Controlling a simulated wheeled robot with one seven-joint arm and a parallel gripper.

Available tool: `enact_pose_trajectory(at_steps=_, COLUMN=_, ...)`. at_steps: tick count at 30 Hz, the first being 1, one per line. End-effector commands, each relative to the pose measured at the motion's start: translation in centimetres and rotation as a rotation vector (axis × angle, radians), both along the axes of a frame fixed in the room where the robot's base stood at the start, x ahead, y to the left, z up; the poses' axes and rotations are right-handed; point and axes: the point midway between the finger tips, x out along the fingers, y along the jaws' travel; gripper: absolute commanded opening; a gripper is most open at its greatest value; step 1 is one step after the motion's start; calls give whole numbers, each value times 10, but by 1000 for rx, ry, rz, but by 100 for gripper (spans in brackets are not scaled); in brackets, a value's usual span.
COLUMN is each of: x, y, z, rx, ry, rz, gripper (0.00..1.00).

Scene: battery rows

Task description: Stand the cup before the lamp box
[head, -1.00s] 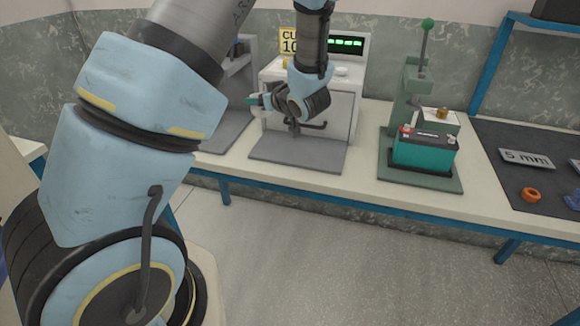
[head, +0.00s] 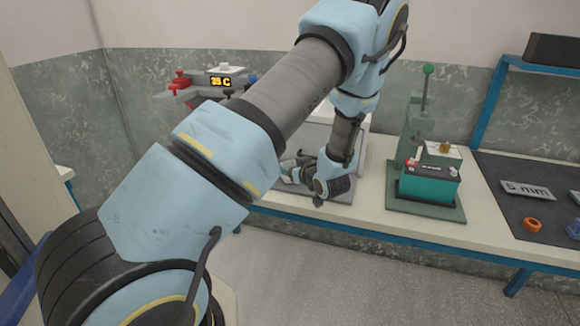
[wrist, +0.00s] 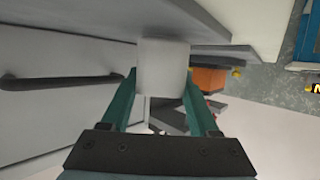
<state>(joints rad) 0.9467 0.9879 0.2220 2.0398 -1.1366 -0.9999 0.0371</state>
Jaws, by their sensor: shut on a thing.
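My gripper (head: 286,172) is low in front of the pale cabinet (head: 318,138), over the grey plate before it. In the wrist view its teal fingers (wrist: 160,80) are shut on a plain whitish cup (wrist: 163,58). The cabinet's door with a dark bar handle (wrist: 45,79) fills the left of that view. I cannot tell for sure that this cabinet is the lamp box. My arm covers most of the cabinet in the head view. Whether the cup touches the grey plate (head: 342,190) is not clear.
A green press (head: 412,130) with a teal battery (head: 428,188) stands to the right on the bench. Farther right is a dark mat (head: 500,172) with a "5 mm" plate (head: 527,190) and an orange ring (head: 531,224). A grey device with a "35 C" display (head: 221,82) stands at the left.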

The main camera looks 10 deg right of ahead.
Motion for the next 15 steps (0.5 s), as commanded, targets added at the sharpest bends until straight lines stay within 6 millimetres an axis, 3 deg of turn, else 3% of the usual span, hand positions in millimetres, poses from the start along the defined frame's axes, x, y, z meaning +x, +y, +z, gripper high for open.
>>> enact_pose_trajectory(at_steps=13, x=0, y=0, z=-9, rx=-1, ry=-1, rz=0, gripper=0)
enact_pose_trajectory(at_steps=14, x=0, y=0, z=-8, rx=-1, ry=-1, rz=0, gripper=64)
enact_pose_trajectory(at_steps=15, x=0, y=0, z=-7, rx=-1, ry=0, rz=0, gripper=68)
